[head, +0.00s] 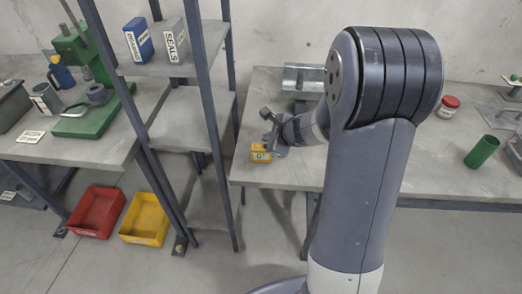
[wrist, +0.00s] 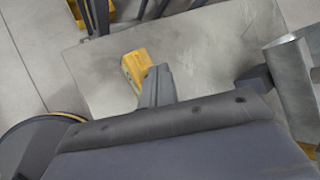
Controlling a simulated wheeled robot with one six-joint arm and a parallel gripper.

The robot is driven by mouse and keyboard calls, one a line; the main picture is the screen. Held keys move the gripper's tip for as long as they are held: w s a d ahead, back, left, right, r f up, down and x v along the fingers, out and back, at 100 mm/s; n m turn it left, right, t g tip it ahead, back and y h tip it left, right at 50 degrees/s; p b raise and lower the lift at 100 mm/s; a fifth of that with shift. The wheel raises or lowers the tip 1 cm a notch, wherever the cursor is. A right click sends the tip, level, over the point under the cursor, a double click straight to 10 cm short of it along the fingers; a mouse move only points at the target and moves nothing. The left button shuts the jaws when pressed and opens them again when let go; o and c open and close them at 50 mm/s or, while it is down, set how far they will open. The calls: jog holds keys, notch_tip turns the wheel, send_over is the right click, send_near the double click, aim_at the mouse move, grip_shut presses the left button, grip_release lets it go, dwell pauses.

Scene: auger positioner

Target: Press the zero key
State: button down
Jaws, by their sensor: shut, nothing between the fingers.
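A small yellow device (head: 261,153) sits near the front left edge of the right-hand bench; a greenish patch shows on its face in the head view. It also shows in the wrist view (wrist: 136,67), partly hidden behind my fingers. My gripper (head: 273,132) is shut and empty, close to the device. In the wrist view its fingertips (wrist: 158,72) lie right beside the device; I cannot tell whether they touch it. The zero key cannot be made out in either view.
The bench (head: 252,105) is clear around the device. A metal block (head: 305,78) stands behind it. A red-lidded jar (head: 448,107) and green cylinder (head: 482,151) stand at the right. A shelf rack (head: 212,110) rises at the left.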

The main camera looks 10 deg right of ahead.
notch_tip(320, 180, up, 6)
jog(key=p, duration=0.5)
jog(key=shift+a, duration=0.1)
dwell(0.4)
